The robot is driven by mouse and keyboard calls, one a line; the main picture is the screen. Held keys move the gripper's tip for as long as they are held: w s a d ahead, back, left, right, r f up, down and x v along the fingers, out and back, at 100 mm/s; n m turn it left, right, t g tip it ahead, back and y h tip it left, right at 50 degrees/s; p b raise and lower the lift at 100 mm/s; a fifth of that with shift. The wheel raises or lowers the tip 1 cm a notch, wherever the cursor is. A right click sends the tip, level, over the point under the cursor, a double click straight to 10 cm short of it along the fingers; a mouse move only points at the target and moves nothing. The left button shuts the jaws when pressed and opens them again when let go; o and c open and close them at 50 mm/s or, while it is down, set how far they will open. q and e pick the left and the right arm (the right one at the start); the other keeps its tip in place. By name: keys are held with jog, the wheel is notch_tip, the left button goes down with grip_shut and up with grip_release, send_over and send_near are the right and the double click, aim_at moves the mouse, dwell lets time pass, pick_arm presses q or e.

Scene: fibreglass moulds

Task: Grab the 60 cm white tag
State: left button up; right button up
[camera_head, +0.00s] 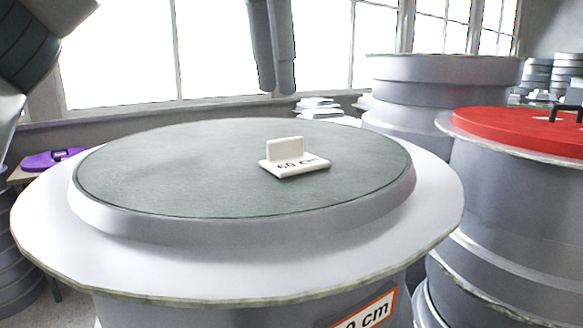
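The white 60 cm tag (295,165) sits on the flat grey-green top (180,175) of the large round mould in front of me. It has a flat base lettered "60 cm" and an upright tab along its back. Nothing touches the tag. My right gripper is not in view.
The mould has a wide pale rim (420,215) and an orange-edged label (367,313). A red lid (520,128) with a dark handle covers a mould at right. A tall grey mould (440,85) stands behind. A purple item (50,160) is at left. The mould top around the tag is clear.

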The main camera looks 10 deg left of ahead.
aim_at(285, 139)
pick_arm(q)
jog(key=shift+w+f, duration=0.1)
jog(key=shift+f, duration=0.8)
jog(key=shift+w+f, duration=0.1)
jog(key=shift+f, duration=0.2)
jog(key=shift+d+f, duration=0.15)
jog(key=shift+f, duration=0.45)
jog(key=shift+p, duration=0.3)
jog(key=shift+d+f+p, duration=0.15)
jog(key=shift+f+p, duration=0.55)
jog(key=shift+f, duration=0.1)
jog(key=shift+w+d+f+p, duration=0.15)
jog(key=shift+f+p, duration=0.2)
jog(key=shift+f, duration=0.55)
jog(key=shift+w+d+f+p, duration=0.1)
jog(key=shift+f+p, duration=0.2)
jog(key=shift+f, duration=0.6)
